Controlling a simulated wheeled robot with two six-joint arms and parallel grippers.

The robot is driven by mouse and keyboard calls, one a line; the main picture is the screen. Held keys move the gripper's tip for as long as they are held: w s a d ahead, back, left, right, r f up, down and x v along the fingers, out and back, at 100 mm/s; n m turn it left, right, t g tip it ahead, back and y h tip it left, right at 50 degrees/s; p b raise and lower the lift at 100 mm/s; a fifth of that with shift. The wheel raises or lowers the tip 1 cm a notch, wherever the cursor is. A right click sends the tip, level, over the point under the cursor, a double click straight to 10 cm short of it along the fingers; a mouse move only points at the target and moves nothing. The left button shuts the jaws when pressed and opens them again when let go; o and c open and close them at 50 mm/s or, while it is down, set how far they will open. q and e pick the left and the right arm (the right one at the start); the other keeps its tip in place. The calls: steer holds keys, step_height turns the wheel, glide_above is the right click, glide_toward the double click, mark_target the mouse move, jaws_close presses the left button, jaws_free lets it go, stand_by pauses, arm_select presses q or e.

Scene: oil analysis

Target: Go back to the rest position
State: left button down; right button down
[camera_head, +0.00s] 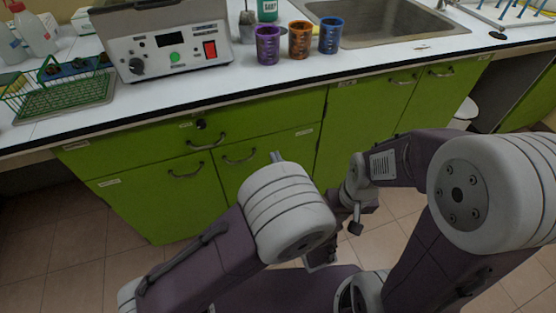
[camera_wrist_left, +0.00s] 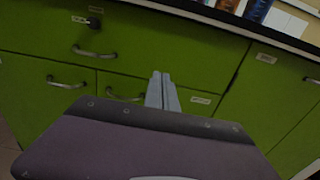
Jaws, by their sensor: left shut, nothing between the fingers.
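My left gripper (camera_head: 276,156) shows only as a small grey tip in the head view, just past my grey wrist joint and in front of the green cabinet fronts. In the left wrist view its two grey fingers (camera_wrist_left: 162,92) lie together, shut and empty, pointing at the cabinet. My right arm (camera_head: 410,158) is folded at the right of the head view. Its gripper fingers cannot be made out there.
The white counter (camera_head: 240,84) runs above green cabinets (camera_head: 155,200) with drawer handles. On it stand a grey device (camera_head: 170,50), a green wire rack (camera_head: 60,100), purple (camera_head: 267,45), orange (camera_head: 299,40) and blue (camera_head: 330,36) cups, and a sink (camera_head: 385,22). Tiled floor (camera_head: 75,260) is open at left.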

arm_select(q)
steer(key=shift+s+d+f, duration=0.1)
steer(key=shift+s, duration=0.2)
